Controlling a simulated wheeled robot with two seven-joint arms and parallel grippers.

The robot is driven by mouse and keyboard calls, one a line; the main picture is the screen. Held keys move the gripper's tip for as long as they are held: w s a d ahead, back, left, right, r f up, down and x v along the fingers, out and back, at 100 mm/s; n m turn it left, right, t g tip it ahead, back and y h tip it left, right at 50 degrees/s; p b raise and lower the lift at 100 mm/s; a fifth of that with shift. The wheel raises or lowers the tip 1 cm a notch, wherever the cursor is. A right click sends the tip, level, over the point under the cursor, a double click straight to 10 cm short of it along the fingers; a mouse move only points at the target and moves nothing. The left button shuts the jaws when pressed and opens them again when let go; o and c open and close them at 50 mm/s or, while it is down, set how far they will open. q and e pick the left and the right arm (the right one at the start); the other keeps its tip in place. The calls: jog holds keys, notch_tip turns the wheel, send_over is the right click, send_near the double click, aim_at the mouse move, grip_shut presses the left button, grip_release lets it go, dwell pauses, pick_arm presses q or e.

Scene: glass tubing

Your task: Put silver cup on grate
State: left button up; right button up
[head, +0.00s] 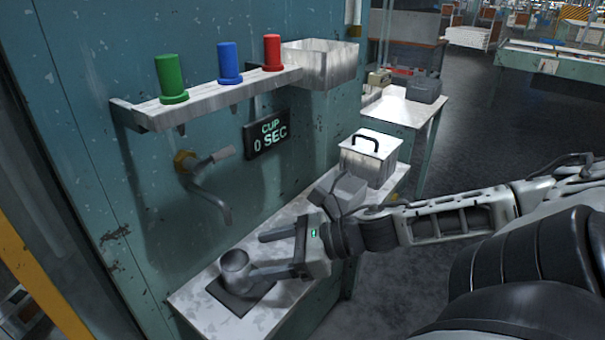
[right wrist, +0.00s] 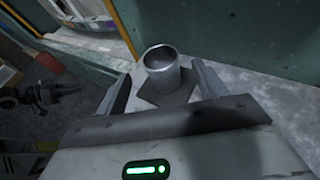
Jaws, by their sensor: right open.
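The silver cup (head: 236,268) stands upright on the dark square grate (head: 222,294), which lies on the pale counter below the tap. The cup (right wrist: 163,68) and grate (right wrist: 148,95) also show in the right wrist view, with the cup beyond and between the fingers. My right gripper (head: 262,255) is open, with its fingers pointing at the cup. In the head view the near finger's tip is close to the cup's side; I cannot tell if it touches. My left gripper is not in the head view.
A tap (head: 212,190) sticks out of the teal wall above the cup. A shelf (head: 215,97) with green, blue and red bottles is higher up. A display (head: 266,135) reads "CUP 0 SEC". A lidded metal box (head: 368,160) stands at the counter's far end.

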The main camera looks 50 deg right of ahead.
jog(key=v, duration=0.6)
dwell(0.6)
jog(key=shift+f, duration=0.1)
